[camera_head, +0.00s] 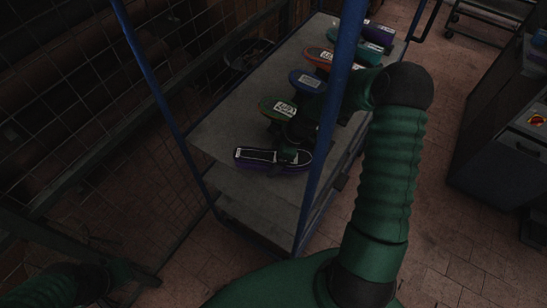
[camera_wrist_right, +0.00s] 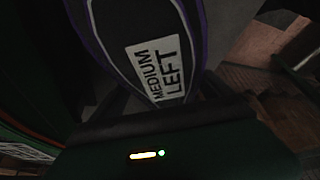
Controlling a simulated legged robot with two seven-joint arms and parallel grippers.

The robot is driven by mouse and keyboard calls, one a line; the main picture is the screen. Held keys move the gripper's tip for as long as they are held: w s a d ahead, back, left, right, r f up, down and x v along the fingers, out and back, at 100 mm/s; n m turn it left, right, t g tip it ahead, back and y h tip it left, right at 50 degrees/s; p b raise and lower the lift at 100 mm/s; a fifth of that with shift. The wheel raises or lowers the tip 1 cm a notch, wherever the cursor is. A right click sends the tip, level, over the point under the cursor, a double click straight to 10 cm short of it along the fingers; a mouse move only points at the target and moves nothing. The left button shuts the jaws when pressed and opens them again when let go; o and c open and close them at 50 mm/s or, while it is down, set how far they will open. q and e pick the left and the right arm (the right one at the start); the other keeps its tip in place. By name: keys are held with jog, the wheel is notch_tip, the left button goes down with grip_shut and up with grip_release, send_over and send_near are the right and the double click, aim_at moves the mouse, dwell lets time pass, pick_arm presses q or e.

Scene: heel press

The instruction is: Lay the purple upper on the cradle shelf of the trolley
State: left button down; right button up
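The purple upper (camera_head: 258,156) is dark with a purple edge and a white label. It is at the near end of the trolley's grey top shelf (camera_head: 222,131), lying flat; I cannot tell whether it touches the shelf. My right gripper (camera_head: 293,156) is at its right end and appears shut on it, with the fingers mostly in shadow. In the right wrist view the upper (camera_wrist_right: 190,25) runs up from the gripper (camera_wrist_right: 165,108), with its label reading MEDIUM LEFT. My left arm is low at the left, and its gripper (camera_head: 118,272) is too dark to read.
Several other labelled uppers, including a green one (camera_head: 273,106) and a blue one (camera_head: 305,80), stand in a row behind on the shelf. A wire mesh fence is at left; a dark cabinet (camera_head: 495,150) stands right.

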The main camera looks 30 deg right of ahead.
aim_at(274, 155)
jog(key=shift+a+r, duration=0.1)
jog(key=shift+r, duration=0.2)
jog(key=v, duration=0.4)
jog(key=shift+a+r+b, duration=0.25)
jog(key=shift+r+b, duration=0.05)
jog(key=shift+r, duration=0.1)
jog(key=v, duration=0.7)
jog(key=shift+s+d+b, duration=0.1)
jog(key=shift+s+b, duration=0.05)
jog(key=shift+b, duration=0.15)
jog(key=shift+d+r, duration=0.15)
jog(key=shift+d, duration=0.05)
pick_arm(q)
jog(key=shift+s+a+f, duration=0.1)
jog(key=shift+a+f, duration=0.05)
jog(key=shift+f, duration=0.5)
jog(key=shift+a, duration=0.2)
pick_arm(e)
jog(key=shift+a, duration=0.25)
